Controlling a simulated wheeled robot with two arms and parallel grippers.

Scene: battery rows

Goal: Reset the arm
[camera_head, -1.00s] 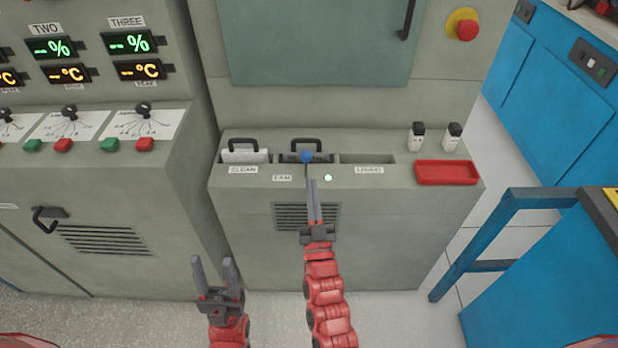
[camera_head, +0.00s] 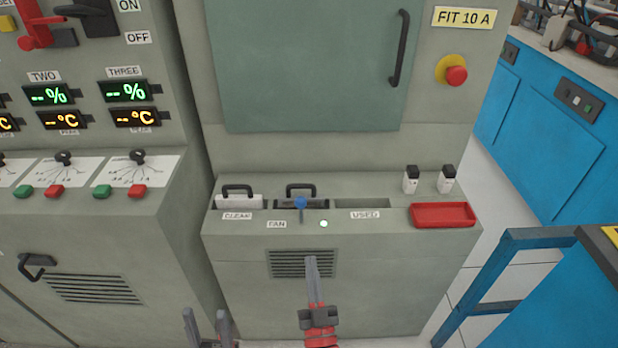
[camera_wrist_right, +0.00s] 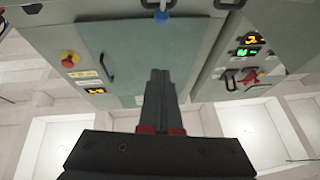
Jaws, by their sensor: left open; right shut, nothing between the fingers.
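My right gripper (camera_head: 311,262) is shut and empty, in front of the vent grille of the grey cabinet, below the blue-knobbed fan lever (camera_head: 300,203) and apart from it. In the right wrist view its closed fingers (camera_wrist_right: 158,76) point toward the cabinet, with the blue knob (camera_wrist_right: 162,17) beyond their tips. My left gripper (camera_head: 208,318) is open and empty at the bottom edge of the head view, left of the right one. Most of the left arm is out of view.
A control panel (camera_head: 90,180) stands at left, a blue frame (camera_head: 480,285) at right. Floor shows between cabinet and frame.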

